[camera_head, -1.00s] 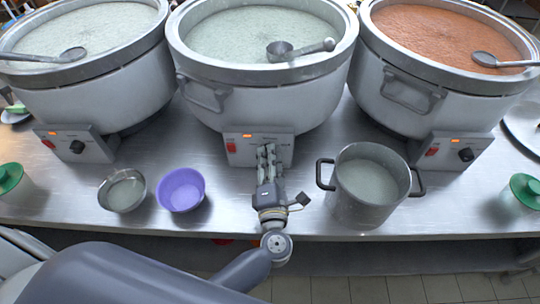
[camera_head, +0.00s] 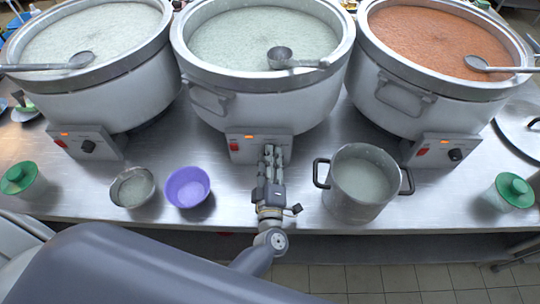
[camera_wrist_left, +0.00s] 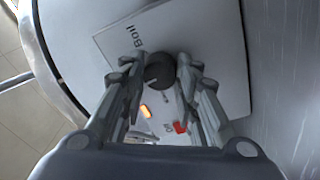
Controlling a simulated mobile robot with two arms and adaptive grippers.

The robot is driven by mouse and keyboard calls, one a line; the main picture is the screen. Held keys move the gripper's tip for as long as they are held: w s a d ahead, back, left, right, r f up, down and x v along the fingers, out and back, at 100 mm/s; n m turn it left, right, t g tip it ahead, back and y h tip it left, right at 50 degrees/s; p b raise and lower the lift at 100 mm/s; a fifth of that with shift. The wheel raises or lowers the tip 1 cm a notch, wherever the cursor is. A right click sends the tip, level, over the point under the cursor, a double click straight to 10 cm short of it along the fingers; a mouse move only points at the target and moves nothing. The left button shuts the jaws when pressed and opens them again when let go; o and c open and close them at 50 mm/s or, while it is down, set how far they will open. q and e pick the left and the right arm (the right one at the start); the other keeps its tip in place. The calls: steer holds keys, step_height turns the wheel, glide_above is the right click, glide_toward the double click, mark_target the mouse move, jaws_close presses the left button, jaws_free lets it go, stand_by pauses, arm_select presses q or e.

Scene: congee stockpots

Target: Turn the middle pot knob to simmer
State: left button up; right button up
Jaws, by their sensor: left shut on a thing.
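The middle pot (camera_head: 262,100) holds pale congee, and its control panel (camera_head: 240,147) faces me with a red switch and an orange light. My left gripper (camera_head: 273,153) is at the right part of this panel and hides the knob in the head view. In the left wrist view, the dark round knob (camera_wrist_left: 160,72) sits between the fingertips of my left gripper (camera_wrist_left: 158,64), which is shut on it. The word "Boil" is printed on the panel (camera_wrist_left: 215,50) near the knob. My right gripper is not in view.
A steel saucepan (camera_head: 362,190) stands close to the right of my left gripper. A purple bowl (camera_head: 187,187) and a metal bowl (camera_head: 132,187) stand to its left. Green-lidded containers (camera_head: 515,190) are at both sides. A ladle (camera_head: 290,60) rests on the middle pot.

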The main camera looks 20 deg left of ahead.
arm_select(q)
steer(key=shift+m, duration=0.6)
steer(key=shift+p, duration=0.3)
steer(key=o, duration=1.1)
steer(key=shift+c, duration=0.2)
steer(key=v, duration=1.2)
